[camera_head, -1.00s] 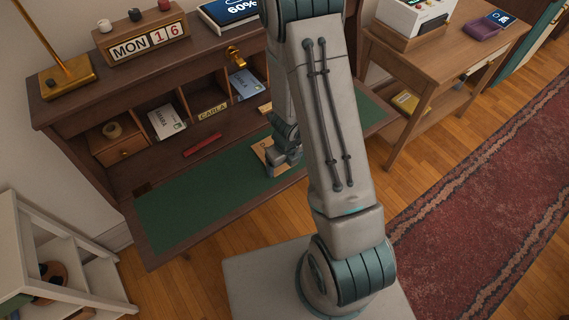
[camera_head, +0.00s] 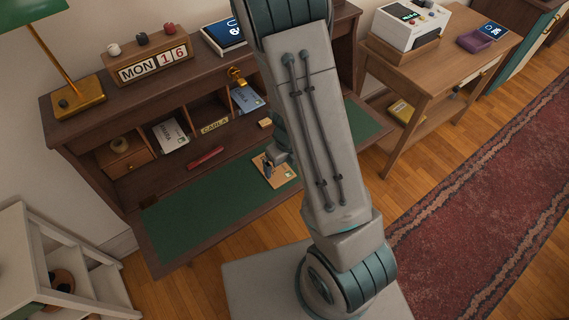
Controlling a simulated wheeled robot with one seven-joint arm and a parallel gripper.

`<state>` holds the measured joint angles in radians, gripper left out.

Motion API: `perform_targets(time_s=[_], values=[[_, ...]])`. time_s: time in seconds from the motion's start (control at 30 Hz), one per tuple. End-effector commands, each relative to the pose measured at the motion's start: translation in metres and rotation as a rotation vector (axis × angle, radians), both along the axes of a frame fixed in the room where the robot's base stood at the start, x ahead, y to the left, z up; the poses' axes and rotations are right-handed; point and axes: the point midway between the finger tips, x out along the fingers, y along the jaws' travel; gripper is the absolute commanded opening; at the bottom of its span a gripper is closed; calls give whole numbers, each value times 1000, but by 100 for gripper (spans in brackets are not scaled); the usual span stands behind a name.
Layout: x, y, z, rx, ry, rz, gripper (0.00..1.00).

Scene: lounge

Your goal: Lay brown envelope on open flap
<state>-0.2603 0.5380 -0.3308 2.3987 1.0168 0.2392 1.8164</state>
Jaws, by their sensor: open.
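The brown envelope (camera_head: 284,177) lies flat on the green surface of the open desk flap (camera_head: 190,219), right of the flap's middle. A small green mark shows on its right part. My gripper (camera_head: 268,172) is open, at the envelope's left part, very close to it or just above it; I cannot tell whether they touch. My arm hides part of the flap and the desk behind it.
A red stick-like object (camera_head: 206,158) lies at the flap's back edge. Pigeonholes behind hold a white envelope (camera_head: 171,135) and a blue one (camera_head: 246,99). The flap's left half is clear. A white shelf (camera_head: 62,262) stands at lower left.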

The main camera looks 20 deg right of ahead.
Motion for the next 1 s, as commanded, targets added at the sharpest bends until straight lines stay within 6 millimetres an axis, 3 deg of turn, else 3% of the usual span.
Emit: perform_targets(time_s=[0.03, 0.27, 0.37, 0.47, 0.67, 1.0], values=[[-1, 0, 12, -1, -1, 2, 100], [-3, 0, 29, 3, -2, 11, 100], [-1, 6, 42, 22, -19, 97, 100], [1, 17, 66, 51, -63, 291, 100], [-8, 40, 136, 59, -202, 873, 100], [-58, 40, 239, -203, -359, 1868, 100]])
